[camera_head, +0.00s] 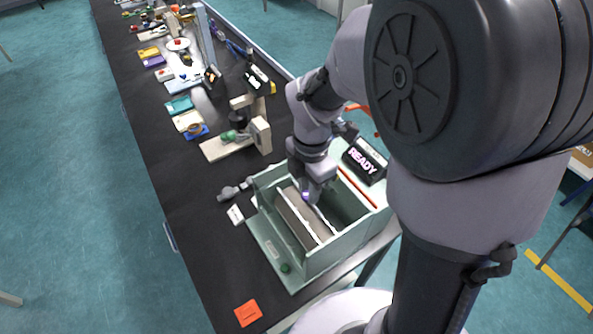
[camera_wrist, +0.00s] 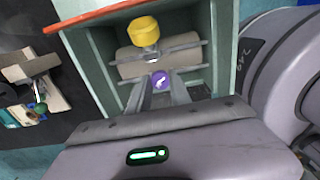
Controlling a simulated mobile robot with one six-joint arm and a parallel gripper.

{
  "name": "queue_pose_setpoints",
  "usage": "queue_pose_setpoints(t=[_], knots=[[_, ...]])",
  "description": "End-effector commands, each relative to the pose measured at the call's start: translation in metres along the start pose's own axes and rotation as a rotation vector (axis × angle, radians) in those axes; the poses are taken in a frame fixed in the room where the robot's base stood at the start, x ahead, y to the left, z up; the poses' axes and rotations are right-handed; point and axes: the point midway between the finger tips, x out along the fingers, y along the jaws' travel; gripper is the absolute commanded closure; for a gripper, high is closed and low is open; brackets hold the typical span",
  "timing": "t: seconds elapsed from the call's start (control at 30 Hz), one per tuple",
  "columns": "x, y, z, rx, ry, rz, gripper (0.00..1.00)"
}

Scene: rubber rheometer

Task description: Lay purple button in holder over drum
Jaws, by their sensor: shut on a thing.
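The purple button (camera_wrist: 160,80) is between the fingertips of my gripper (camera_wrist: 161,88), which is shut on it. In the wrist view it appears just beside the beige drum (camera_wrist: 158,62); I cannot tell whether it touches anything. A yellow round piece (camera_wrist: 144,31) sits above the drum, possibly the holder, though I cannot tell. In the head view my gripper (camera_head: 308,194) is over the pale green open machine box, with a small purple spot (camera_head: 305,197) at its tip. The drum (camera_head: 304,217) lies lengthwise in the box, partly hidden by my wrist.
The green box (camera_head: 268,238) has raised walls around the drum, with thin rails along it. A READY display (camera_head: 364,160) and a red bar (camera_head: 357,187) stand at its back right. An orange tile (camera_head: 248,313) lies at the front. A beige stand (camera_head: 261,135) is behind.

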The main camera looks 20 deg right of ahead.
Motion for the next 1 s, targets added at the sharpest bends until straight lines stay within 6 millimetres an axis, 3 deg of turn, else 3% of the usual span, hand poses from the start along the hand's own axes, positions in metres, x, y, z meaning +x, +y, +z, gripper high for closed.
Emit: queue_pose_setpoints(t=[0.03, 0.37, 0.77, 0.8, 0.9, 1.0], knots=[[0.017, 0.000, 0.000, -0.001, 0.000, -0.002, 1.00], [0.074, 0.000, 0.000, 0.000, 0.000, 0.000, 1.00], [0.080, 0.001, 0.000, 0.001, -0.001, 0.002, 1.00], [0.080, 0.001, 0.000, 0.001, -0.001, 0.002, 0.72], [0.080, 0.001, 0.000, 0.001, -0.001, 0.002, 0.54], [0.080, 0.001, 0.000, 0.001, -0.001, 0.002, 0.54]])
